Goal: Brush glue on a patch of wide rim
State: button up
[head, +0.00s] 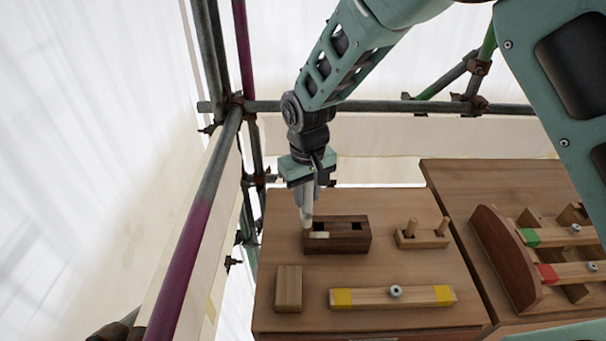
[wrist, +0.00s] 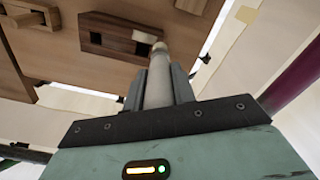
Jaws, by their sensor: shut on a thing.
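My gripper (head: 308,183) is shut on a pale, round brush (head: 308,208), which points down with its handle between the jaws. The brush also shows in the wrist view (wrist: 159,75), its tip at the edge of a dark wooden block. This block (head: 350,247) has openings in its top and stands on the table; it also fills part of the wrist view (wrist: 105,48). A cream patch (head: 320,235) lies on the block's top beside the brush tip. I cannot tell whether the tip touches the block. The brush hides the block's left back corner.
A small wooden holder (head: 424,241) with two pegs stands to the right. A plain block (head: 289,290) and a yellow-ended bar (head: 370,299) lie in front. A second table (head: 440,180) carries a wooden frame at right. Scaffold poles (head: 192,228) stand at left.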

jog(key=shift+r+p, duration=1.15)
jog(key=shift+r, duration=0.85)
